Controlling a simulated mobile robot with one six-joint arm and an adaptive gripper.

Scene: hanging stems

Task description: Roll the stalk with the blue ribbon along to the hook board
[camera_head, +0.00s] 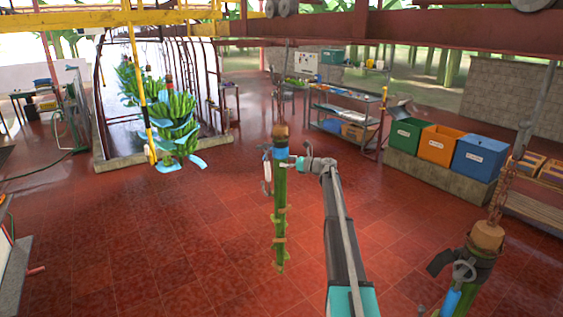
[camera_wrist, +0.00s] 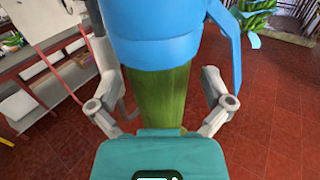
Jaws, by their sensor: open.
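A green stalk (camera_head: 280,205) hangs upright mid-floor with a blue ribbon (camera_head: 281,153) around its upper part. My gripper (camera_head: 297,163) is at its right side, level with the ribbon. In the wrist view, the stalk (camera_wrist: 163,98) stands between my open gripper (camera_wrist: 162,92) fingers, with the ribbon (camera_wrist: 150,35) just above and a loose end hanging right. Whether the fingers touch the stalk cannot be told. A pale panel (camera_head: 306,63) stands at the back; I cannot tell whether it is the hook board.
Another hanging stalk (camera_head: 487,238) with a dark clamp and blue band is at the lower right. Green bunches (camera_head: 175,125) with blue sheets hang at the left. A shelf table (camera_head: 345,110) and green, orange and blue bins (camera_head: 480,158) stand behind. The red floor is mostly clear.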

